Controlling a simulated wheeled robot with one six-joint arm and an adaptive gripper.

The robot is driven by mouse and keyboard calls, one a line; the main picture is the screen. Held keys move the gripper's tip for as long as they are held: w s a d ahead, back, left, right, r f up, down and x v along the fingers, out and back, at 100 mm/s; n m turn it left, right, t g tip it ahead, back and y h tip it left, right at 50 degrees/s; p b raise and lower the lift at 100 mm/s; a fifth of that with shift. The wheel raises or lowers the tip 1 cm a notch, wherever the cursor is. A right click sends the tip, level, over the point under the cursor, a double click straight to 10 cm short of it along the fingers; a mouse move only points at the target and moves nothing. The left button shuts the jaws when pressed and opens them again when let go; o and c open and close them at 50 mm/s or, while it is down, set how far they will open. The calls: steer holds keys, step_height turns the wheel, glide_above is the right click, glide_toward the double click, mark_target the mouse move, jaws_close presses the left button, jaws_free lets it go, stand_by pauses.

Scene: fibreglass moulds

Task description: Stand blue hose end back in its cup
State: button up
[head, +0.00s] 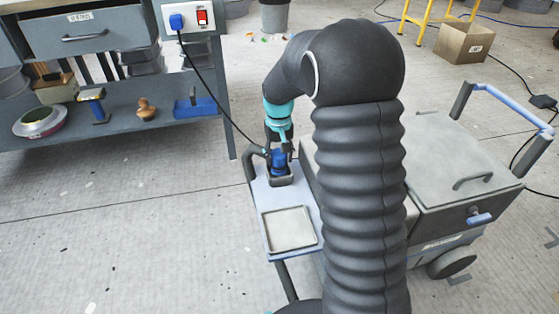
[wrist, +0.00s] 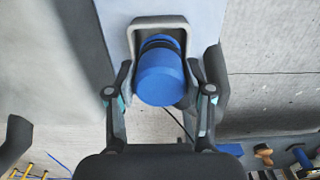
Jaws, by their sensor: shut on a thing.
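The blue hose end (head: 278,161) is a short blue cylinder with dark bands. It shows large in the wrist view (wrist: 162,80). My gripper (head: 280,147) is shut on it from above, with one finger on each side in the wrist view (wrist: 164,88). The cup is a dark square holder (head: 281,180) at the far end of a cart's side shelf. Its grey rim (wrist: 138,24) surrounds the far part of the hose end in the wrist view. The hose end's lower part is at the cup's mouth or inside it; its depth and contact with the floor of the cup are hidden.
The pale side shelf (head: 262,203) carries a shallow square tray (head: 290,229) nearer me. The grey cart (head: 440,150) stands to the right. A black cable (head: 210,90) hangs from the workbench socket close to my gripper. A workbench (head: 100,120) is at left; open floor lies between.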

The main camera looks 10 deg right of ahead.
steer(key=shift+f, duration=0.9)
steer(key=o, duration=1)
steer(key=shift+f, duration=0.1)
